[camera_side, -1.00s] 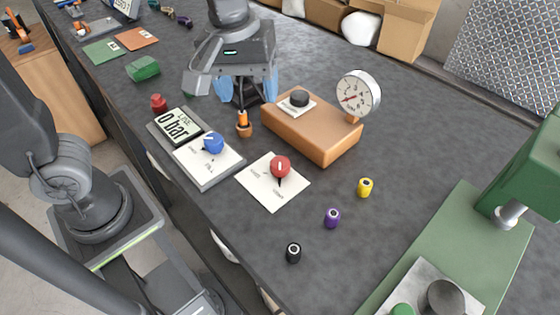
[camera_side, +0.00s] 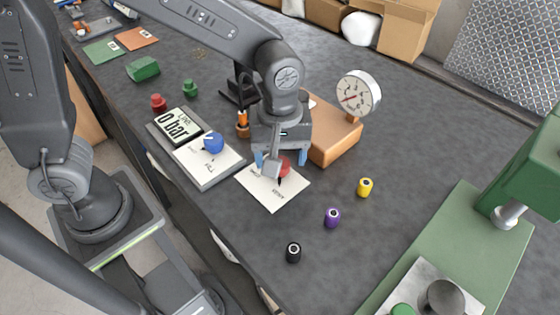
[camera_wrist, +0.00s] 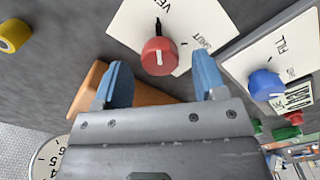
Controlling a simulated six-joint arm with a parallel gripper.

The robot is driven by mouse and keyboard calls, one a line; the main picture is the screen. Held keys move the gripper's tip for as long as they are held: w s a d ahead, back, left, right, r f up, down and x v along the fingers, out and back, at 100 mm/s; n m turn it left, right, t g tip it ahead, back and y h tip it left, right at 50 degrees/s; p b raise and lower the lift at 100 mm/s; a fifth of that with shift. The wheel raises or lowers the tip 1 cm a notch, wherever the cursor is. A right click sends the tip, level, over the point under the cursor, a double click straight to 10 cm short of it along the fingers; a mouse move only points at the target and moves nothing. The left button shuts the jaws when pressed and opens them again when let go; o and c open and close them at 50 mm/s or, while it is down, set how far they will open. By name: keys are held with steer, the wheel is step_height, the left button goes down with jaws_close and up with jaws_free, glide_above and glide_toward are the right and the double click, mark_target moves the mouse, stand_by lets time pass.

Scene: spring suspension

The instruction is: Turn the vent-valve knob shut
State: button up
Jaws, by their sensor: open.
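The red vent-valve knob (camera_side: 284,166) stands on a white card (camera_side: 272,194) in the side view. In the wrist view the red knob (camera_wrist: 159,57) shows on its white card (camera_wrist: 136,24), printed "VENT" and "SHUT", with a black pointer toward the picture's top. My gripper (camera_side: 281,158) is open, its blue fingers spread, over the card's far edge. In the wrist view the knob lies ahead of the gap between the fingers (camera_wrist: 160,82), and nothing is between them. In the side view my gripper partly hides the knob and card.
A tan block (camera_side: 334,144) with a gauge (camera_side: 358,93) stands behind right. Yellow (camera_side: 365,187), purple (camera_side: 332,217) and black (camera_side: 293,252) small cylinders lie in front right.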

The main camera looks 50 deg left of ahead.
steer(key=shift+f, duration=1.35)
steer(key=shift+c, duration=0.3)
steer(key=c, duration=0.9)
steer(key=shift+o, duration=0.2)
